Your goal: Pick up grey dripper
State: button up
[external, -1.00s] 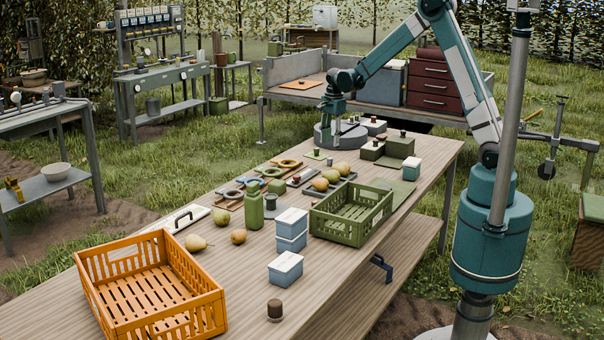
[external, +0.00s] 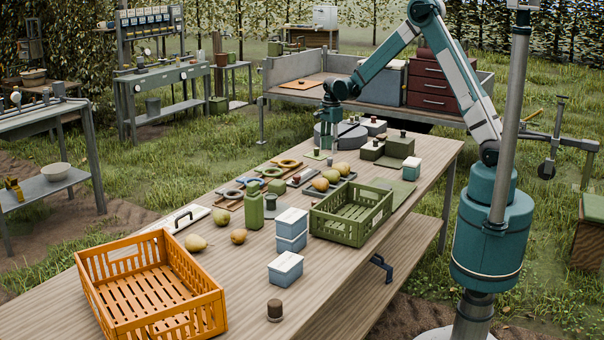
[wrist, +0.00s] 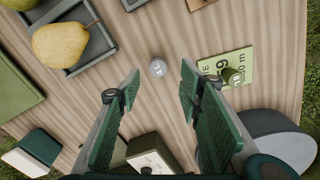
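The grey dripper (wrist: 158,68) appears as a small round grey piece with marks on its top, standing on the bare wooden table in the wrist view. It is tiny in the external view (external: 329,161), below my gripper (external: 329,146). In the wrist view my gripper (wrist: 160,82) is open, with a green padded finger on each side. The dripper lies between the fingertips in the picture, apart from both. Nothing is held.
A grey round disc (wrist: 275,128) is nearby. A pear (wrist: 60,45) sits in a grey tray (wrist: 97,48) at left. A green crate (external: 340,228) stands nearer the front.

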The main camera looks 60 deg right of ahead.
aim_at(330, 158)
jog(key=shift+f, duration=0.65)
jog(key=shift+f, duration=0.15)
jog(key=shift+a+f+b, duration=0.15)
jog(key=shift+f+b, duration=0.35)
jog(key=shift+f, duration=2)
jog(key=c, duration=0.8)
